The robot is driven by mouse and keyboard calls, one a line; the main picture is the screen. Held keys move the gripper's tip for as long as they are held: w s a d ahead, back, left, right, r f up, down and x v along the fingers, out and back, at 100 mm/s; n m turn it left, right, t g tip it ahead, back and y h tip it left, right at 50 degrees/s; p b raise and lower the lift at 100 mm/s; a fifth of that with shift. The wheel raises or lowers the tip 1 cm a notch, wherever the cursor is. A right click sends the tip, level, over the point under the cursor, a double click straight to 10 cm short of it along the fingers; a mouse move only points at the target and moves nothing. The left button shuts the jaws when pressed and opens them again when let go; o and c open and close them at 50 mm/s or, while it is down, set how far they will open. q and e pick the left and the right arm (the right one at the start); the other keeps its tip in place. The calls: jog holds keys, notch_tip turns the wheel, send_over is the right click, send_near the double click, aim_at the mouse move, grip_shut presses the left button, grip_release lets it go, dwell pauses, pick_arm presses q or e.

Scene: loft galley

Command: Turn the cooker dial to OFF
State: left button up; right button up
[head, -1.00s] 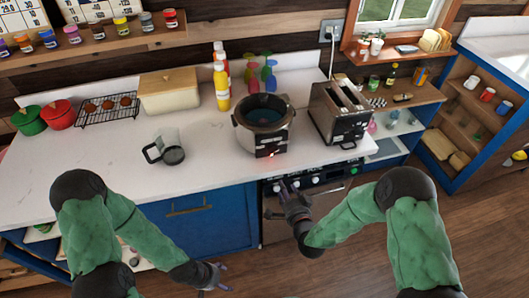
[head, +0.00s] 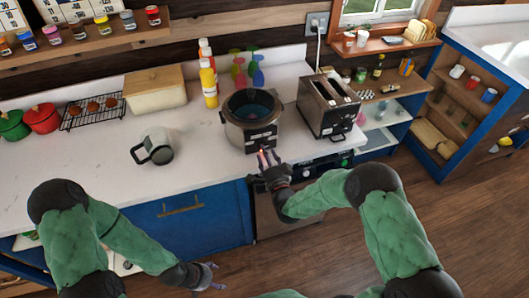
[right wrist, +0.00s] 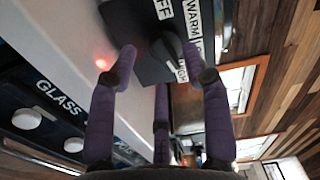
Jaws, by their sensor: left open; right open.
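The cooker (head: 234,128) is a round silver pot with a dark rim, on the white counter near its front edge. Its black control panel (head: 262,138) faces me. In the right wrist view, the panel (right wrist: 150,62) carries a dark dial (right wrist: 171,46) with labels OFF (partly cut off), WARM and HIGH around it. The dial's pointing direction is unclear. My right gripper (head: 267,157) is open just in front of the panel; its purple fingers (right wrist: 160,68) spread around the dial area, contact unclear. My left gripper (head: 209,278) is open and empty, low before the blue cabinet.
A toaster (head: 328,105) stands right of the cooker. A glass mug (head: 153,147) is to the left, with bottles (head: 208,82) behind. Below the counter edge is an oven front (head: 318,168) with white knobs (right wrist: 27,119). A red glow (right wrist: 101,63) shows beside the panel.

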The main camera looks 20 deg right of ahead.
jog(key=shift+w, duration=1)
grip_shut()
